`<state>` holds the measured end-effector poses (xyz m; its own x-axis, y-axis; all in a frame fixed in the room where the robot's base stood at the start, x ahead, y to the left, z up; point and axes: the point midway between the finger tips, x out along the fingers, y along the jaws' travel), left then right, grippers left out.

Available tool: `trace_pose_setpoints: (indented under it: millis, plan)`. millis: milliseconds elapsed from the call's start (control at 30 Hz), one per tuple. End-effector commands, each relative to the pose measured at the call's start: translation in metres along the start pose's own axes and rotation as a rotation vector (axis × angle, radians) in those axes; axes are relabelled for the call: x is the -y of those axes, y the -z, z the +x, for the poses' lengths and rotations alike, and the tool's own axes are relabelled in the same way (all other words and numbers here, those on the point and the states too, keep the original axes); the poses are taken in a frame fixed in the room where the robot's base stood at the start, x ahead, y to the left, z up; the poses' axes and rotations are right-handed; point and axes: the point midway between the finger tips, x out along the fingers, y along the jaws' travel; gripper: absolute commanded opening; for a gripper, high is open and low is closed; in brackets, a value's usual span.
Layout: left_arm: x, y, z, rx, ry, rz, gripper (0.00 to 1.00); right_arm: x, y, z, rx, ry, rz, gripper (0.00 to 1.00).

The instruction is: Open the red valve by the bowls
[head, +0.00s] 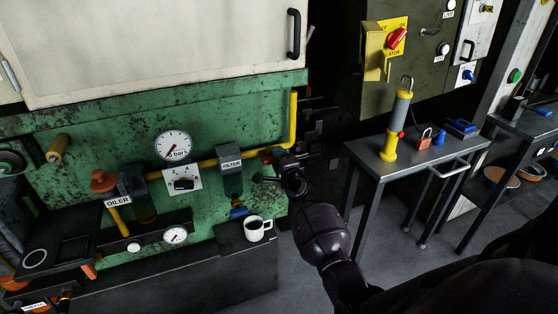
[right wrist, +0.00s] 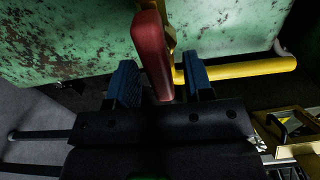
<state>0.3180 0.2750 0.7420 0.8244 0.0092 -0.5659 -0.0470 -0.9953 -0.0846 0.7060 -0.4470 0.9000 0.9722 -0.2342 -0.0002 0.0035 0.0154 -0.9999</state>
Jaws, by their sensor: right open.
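The red valve handle (right wrist: 150,50) shows large in the right wrist view, lying across the yellow pipe (right wrist: 240,70). My right gripper (right wrist: 161,82) is open, with one blue-padded finger on each side of the handle and gaps between. In the head view my right gripper (head: 274,168) is at the pipe's right part, beside the filter bowl (head: 231,180). Only a bit of red (head: 267,159) shows there; the gripper hides most of the valve. The oiler bowl (head: 145,208) hangs further left. I cannot make out my left gripper.
A white mug (head: 256,229) stands on a dark ledge below my right gripper. Gauges (head: 173,146) sit on the green machine. A grey table (head: 372,158) at right holds a yellow-based pump (head: 396,125) and padlock (head: 424,138). A red rotary switch (head: 397,38) is on the cabinet.

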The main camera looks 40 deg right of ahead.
Motion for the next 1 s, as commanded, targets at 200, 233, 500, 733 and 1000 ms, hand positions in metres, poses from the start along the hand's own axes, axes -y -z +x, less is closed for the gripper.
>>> trace_pose_setpoints:
  millis: [200, 233, 500, 733, 1000]
  plan:
    - [0.0, 0.002, -0.001, -0.003, 0.0, 0.0, 0.43, 0.001, 0.0, -0.005, 0.0, 0.0, 0.0, 0.47]
    - [0.0, 0.003, -0.001, -0.004, 0.0, 0.0, 0.43, 0.001, 0.0, -0.008, 0.0, 0.001, 0.0, 0.47]
    - [0.002, 0.011, -0.006, -0.012, 0.003, -0.001, 0.43, 0.002, 0.0, -0.049, 0.0, 0.001, 0.0, 0.47]
    - [0.003, 0.004, -0.011, 0.003, 0.006, -0.005, 0.43, 0.001, 0.0, -0.086, -0.001, 0.0, 0.0, 0.47]
    - [0.003, 0.001, -0.011, 0.01, 0.006, -0.006, 0.43, 0.0, 0.0, -0.106, 0.0, 0.0, 0.0, 0.47]
